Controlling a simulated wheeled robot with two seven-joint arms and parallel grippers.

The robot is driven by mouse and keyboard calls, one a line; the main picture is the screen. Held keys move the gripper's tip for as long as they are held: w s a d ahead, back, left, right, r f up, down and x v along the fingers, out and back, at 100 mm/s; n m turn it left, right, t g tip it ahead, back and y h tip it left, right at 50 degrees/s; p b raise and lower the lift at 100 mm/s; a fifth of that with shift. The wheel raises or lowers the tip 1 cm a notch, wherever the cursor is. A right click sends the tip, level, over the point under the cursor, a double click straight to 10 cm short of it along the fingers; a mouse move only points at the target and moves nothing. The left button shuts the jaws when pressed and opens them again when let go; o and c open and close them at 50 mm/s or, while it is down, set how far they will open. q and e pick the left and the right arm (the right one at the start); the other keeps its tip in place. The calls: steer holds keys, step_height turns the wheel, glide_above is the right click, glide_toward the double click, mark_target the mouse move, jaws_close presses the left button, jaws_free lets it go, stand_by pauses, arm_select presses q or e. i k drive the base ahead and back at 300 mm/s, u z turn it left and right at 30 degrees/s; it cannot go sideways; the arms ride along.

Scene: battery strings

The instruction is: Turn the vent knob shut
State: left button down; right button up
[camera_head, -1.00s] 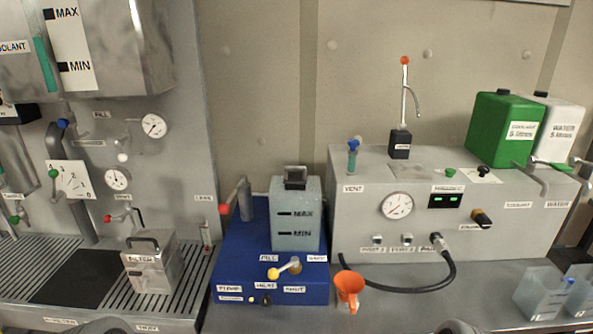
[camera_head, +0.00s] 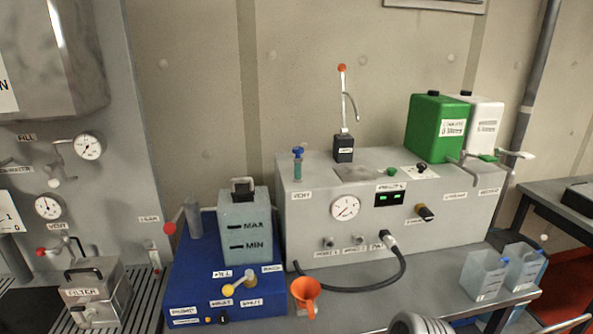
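A blue knob (camera_head: 298,151) sits on a short greenish stem at the left end of the grey bench unit's top. The label VENT is on the front face below it. Whether the knob is open or shut cannot be told from here. A second small label on the left metal panel, above a red-ended lever (camera_head: 42,251), also seems to read VENT. Neither gripper is in view; only a rounded grey part, probably of my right arm, shows at the bottom edge. Nothing touches the blue knob.
The grey unit (camera_head: 350,240) carries a gauge, a green display and a black hose. A blue base (camera_head: 190,285) with a MAX/MIN tank (camera_head: 245,232) stands left of it. An orange funnel (camera_head: 305,293) is in front. Clear containers (camera_head: 484,275) stand at the right.

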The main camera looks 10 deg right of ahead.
mark_target(298, 150)
steer(key=z, duration=0.05)
steer(key=k, duration=1.05)
steer(key=u, duration=1)
steer(key=i, duration=1.55)
steer(key=z, duration=0.75)
